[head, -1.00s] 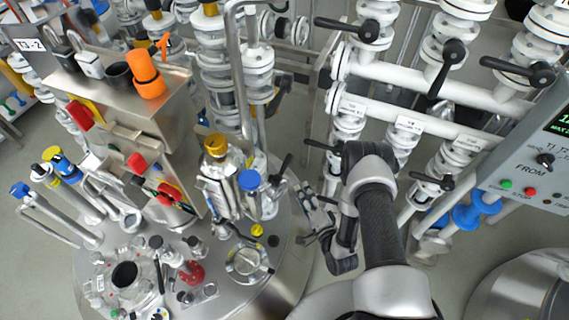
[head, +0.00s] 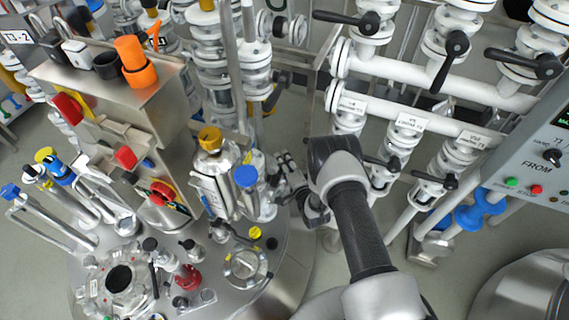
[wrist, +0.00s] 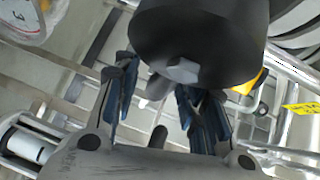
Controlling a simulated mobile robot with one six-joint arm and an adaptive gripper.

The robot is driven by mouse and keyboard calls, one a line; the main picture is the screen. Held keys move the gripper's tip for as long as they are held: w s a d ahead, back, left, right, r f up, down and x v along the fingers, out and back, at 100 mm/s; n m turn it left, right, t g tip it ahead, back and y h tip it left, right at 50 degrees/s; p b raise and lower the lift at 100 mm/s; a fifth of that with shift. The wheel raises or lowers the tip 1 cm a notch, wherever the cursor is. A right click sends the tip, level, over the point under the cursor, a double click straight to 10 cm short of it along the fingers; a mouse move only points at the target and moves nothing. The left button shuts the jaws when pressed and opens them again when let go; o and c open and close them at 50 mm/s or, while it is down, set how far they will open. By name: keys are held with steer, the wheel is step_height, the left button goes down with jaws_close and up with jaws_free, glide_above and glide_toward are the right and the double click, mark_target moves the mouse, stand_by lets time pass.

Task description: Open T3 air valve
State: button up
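My gripper (head: 288,168) is at the rear right of the round steel vessel, partly hidden by my arm. In the wrist view its blue-padded fingers (wrist: 160,100) stand apart. A large black rounded part with a grey bolt head (wrist: 183,70) is right in front of them; its lower end reaches the gap between the fingers. I cannot tell whether they touch it. It looks like a valve handle, but I cannot confirm that it is the T3 air valve. Black-levered white valves (head: 455,45) stand on pipes at the right; their small labels are too blurred to read surely.
A grey control panel (head: 525,160) is at the right. Floor shows below the pipes.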

jaws_close()
stand_by(0.5)
stand_by(0.3)
